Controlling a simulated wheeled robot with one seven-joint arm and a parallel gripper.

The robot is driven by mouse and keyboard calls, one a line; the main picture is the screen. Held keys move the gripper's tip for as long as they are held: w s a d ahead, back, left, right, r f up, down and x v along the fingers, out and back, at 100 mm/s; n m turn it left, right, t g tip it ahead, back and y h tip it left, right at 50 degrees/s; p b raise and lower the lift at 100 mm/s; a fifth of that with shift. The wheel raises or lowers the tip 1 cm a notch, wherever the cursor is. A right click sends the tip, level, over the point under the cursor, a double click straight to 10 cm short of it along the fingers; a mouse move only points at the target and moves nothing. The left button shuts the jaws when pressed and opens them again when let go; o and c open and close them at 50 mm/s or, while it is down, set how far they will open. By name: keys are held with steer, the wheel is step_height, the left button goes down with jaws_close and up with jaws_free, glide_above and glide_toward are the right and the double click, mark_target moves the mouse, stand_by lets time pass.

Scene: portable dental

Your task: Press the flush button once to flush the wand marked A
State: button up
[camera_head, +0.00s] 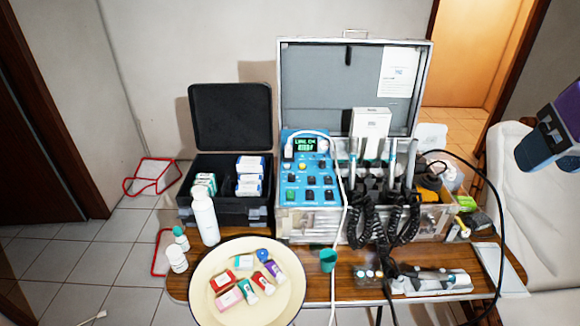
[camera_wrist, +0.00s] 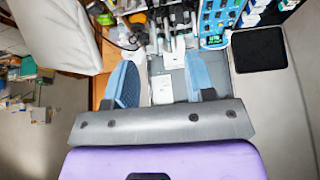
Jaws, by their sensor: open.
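The open metal case holds a blue control panel (camera_head: 306,205) with a lit green display (camera_head: 306,145) and several coloured buttons. Their labels are too small to read, so I cannot tell which is the flush button. Several wands (camera_head: 410,160) stand in holders to the right of the panel, with black coiled cords below. No mark A is readable. My gripper (camera_head: 540,150) is at the far right of the head view, apart from the panel. In the wrist view my gripper (camera_wrist: 160,80) is open, with nothing visible between its blue fingers. The panel (camera_wrist: 218,18) shows upside down at the top.
On the wooden table (camera_head: 330,288) stand a white bottle (camera_head: 204,216), a round plate (camera_head: 205,300) of small tubes and boxes, and a teal cup (camera_head: 328,260). An open black case (camera_head: 230,120) is left of the panel. A black cable (camera_head: 497,210) loops at right.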

stand_by(0.4)
jaws_close()
stand_by(1.5)
